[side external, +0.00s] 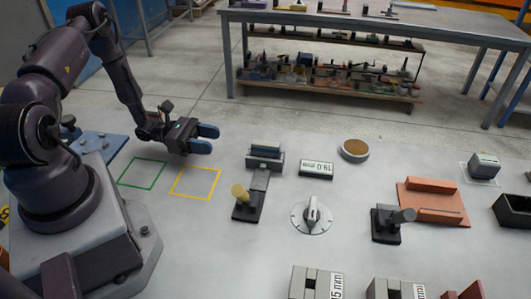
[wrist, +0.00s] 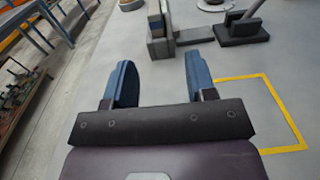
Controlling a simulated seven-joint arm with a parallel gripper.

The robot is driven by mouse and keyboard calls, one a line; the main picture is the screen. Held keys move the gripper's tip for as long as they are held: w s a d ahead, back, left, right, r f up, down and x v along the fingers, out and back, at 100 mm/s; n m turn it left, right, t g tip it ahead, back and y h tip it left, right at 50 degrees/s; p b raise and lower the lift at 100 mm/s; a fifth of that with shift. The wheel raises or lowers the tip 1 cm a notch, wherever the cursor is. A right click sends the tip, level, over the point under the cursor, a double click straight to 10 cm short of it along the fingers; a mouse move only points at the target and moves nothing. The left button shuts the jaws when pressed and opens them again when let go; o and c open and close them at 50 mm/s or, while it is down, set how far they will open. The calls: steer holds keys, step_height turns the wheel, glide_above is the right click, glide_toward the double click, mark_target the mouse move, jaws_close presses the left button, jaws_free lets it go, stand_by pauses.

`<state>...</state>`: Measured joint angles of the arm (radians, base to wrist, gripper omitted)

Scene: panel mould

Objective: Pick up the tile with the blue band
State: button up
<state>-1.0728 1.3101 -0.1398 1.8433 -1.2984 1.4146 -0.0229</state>
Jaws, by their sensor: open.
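In the wrist view a bluish upright piece (wrist: 166,18) shows at that holder (wrist: 160,48), beyond my fingers. My gripper (side external: 206,138) has blue fingers, spread apart and empty, above the table to the left of the holder. In the wrist view my gripper (wrist: 158,80) has only bare table between its fingers.
A yellow outline (side external: 195,182) and a green outline (side external: 142,173) on the table are empty. A terracotta mould (side external: 432,200) and slotted blocks (side external: 316,282) lie farther off.

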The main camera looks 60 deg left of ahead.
mark_target(259, 142)
steer(key=shift+w+r, duration=0.2)
steer(key=shift+w, duration=0.15)
steer(key=x, duration=0.7)
steer(key=shift+x, duration=2.75)
steer(key=shift+w+a, duration=0.1)
jaws_close()
